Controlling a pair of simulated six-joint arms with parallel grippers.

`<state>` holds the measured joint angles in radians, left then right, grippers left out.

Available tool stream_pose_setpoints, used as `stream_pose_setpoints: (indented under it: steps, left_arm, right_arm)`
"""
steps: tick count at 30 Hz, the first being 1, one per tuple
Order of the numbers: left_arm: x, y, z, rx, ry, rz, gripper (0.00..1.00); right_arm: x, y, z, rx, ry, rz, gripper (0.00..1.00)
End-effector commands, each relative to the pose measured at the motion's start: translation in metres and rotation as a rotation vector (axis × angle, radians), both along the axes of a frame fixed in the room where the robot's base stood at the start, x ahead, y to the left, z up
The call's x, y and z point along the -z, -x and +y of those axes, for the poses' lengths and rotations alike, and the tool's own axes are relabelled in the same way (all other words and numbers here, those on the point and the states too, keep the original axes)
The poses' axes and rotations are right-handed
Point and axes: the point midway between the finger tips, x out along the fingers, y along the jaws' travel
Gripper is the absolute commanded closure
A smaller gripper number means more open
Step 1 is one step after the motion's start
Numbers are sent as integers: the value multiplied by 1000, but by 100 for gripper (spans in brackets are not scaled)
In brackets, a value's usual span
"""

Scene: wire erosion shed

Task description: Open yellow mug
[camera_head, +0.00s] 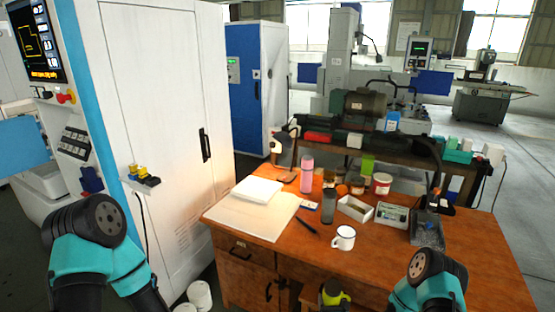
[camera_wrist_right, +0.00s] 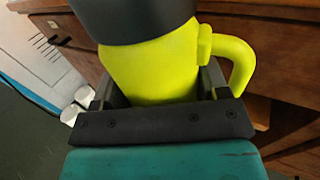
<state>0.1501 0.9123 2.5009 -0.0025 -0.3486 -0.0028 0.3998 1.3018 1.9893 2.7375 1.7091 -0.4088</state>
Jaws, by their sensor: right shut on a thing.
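The yellow mug (camera_wrist_right: 155,68) is large in the right wrist view, its handle to the right. A dark lid (camera_wrist_right: 135,18) covers its top. My right gripper (camera_wrist_right: 158,90) is shut on the mug, one finger on each side of the body. In the head view the yellow mug (camera_head: 344,298) shows small at the bottom edge, in front of the desk, partly hidden by dark parts. The mug's base is hidden. Of my left arm only upper links show at the left; its gripper is out of view.
The wooden desk (camera_head: 275,244) holds a white mug (camera_head: 344,238), a pink bottle (camera_head: 306,175), a grey bottle (camera_head: 328,206), a white open box (camera_head: 355,209) and papers (camera_head: 257,189). A white cabinet (camera_head: 175,110) stands left. The desk's front right area is clear.

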Motion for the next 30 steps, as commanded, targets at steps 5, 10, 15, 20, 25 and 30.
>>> stream_pose_setpoints:
  steps: [5,10,15,20,25,30]
  left_arm:
    - [0,0,0,0,0,0,57]
    - [0,0,0,0,0,0,57]
    - [0,0,0,0,0,0,57]
    - [0,0,0,0,0,0,57]
    - [0,0,0,0,0,0,57]
    - [0,0,0,0,0,0,57]
  right_arm:
    - [-1,0,0,-2,0,-1,81]
    - [-5,0,8,-35,0,-1,81]
    - [-18,2,30,-128,1,-3,81]
    - [-36,4,60,-256,1,-4,81]
    - [-55,6,93,-398,2,-5,81]
    - [-73,9,127,-539,2,-5,81]
